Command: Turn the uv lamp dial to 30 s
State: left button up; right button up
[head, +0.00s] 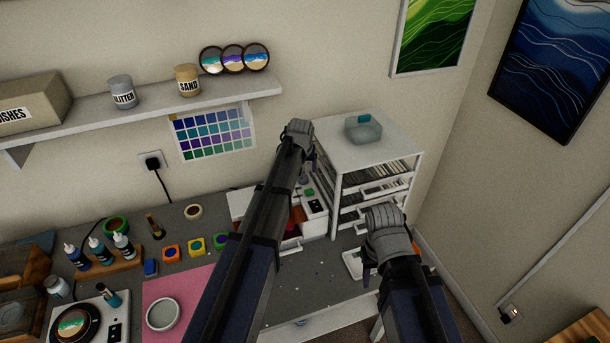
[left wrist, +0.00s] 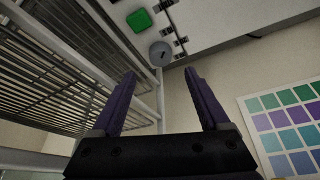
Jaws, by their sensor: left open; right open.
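The uv lamp is a white box (head: 317,207) on the bench, partly hidden behind my left arm in the head view. Its face (left wrist: 210,15) shows in the left wrist view with a green button (left wrist: 139,20) and a round grey dial (left wrist: 160,53) with dark tick marks beside it. The dial's setting is too small to read. My left gripper (left wrist: 160,72) is open and empty, its fingertips just short of the dial, which lies in line with the gap. My right gripper (head: 368,272) is open and points down over the right of the bench, away from the lamp.
A white drawer rack (head: 335,190) stands close right of the lamp; its wire shelves (left wrist: 50,70) flank my left gripper. A colour chart (head: 215,133) hangs on the wall. A pink mat (head: 190,285), paint pots and bottles occupy the bench's left.

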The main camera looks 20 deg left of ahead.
aim_at(303, 177)
pick_arm(q)
jog(key=b+x, duration=0.6)
jog(key=x, duration=0.1)
jog(key=shift+f, duration=0.2)
jog(key=shift+r, duration=0.1)
grip_shut()
dwell(0.4)
